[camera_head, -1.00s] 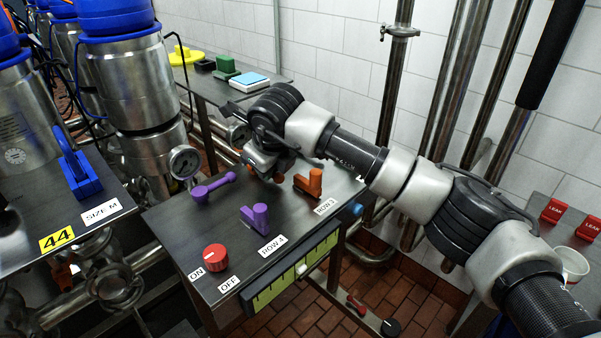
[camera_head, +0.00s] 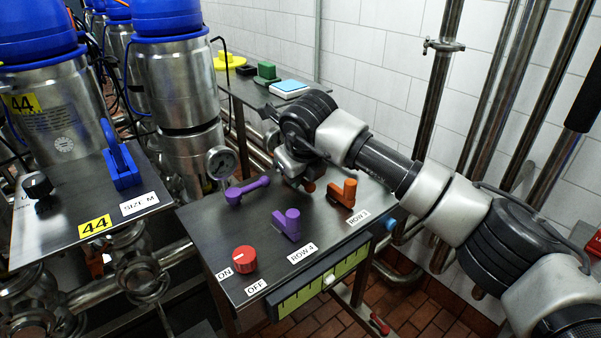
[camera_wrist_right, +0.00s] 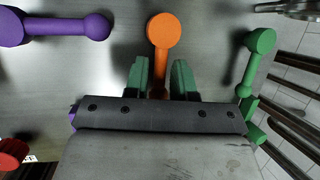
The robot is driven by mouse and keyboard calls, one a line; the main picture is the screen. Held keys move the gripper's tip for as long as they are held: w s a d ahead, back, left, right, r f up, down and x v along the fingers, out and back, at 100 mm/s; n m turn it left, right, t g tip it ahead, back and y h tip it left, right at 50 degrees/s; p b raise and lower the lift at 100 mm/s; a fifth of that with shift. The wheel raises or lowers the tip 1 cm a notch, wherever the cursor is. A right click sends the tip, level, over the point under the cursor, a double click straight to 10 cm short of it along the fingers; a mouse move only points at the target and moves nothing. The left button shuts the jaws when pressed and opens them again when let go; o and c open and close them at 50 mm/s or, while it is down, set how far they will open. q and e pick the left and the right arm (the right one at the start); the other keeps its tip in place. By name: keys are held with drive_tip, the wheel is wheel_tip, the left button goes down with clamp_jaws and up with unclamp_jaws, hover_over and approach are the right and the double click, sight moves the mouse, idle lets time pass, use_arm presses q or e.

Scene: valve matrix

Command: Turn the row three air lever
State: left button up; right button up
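My right gripper (camera_wrist_right: 160,65) is open. In the right wrist view its two green fingers stand on either side of an orange lever's shaft, with gaps visible. That lever has a round orange end (camera_wrist_right: 163,30) beyond the fingertips; its lower part is hidden by the gripper body. In the head view only a bit of orange (camera_head: 308,187) shows below the gripper. A second orange lever (camera_head: 346,193) stands upright just right of it, behind the ROW 3 label (camera_head: 358,217). I cannot read which lever is for air. My left gripper is not in view.
The metal panel (camera_head: 221,262) also carries a purple round-ended lever (camera_head: 247,190), an upright purple lever (camera_head: 287,224) behind the ROW 4 label (camera_head: 302,253), and a red knob (camera_head: 244,259). A green lever (camera_wrist_right: 256,60) lies right of the gripper in the wrist view.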

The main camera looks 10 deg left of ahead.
drive_tip(key=b+v, duration=0.1)
drive_tip(key=v, duration=0.9)
drive_tip(key=shift+s+r+b, duration=0.15)
drive_tip(key=shift+r+b, duration=0.2)
drive_tip(key=shift+b, duration=0.05)
drive_tip(key=shift+d+f, duration=0.1)
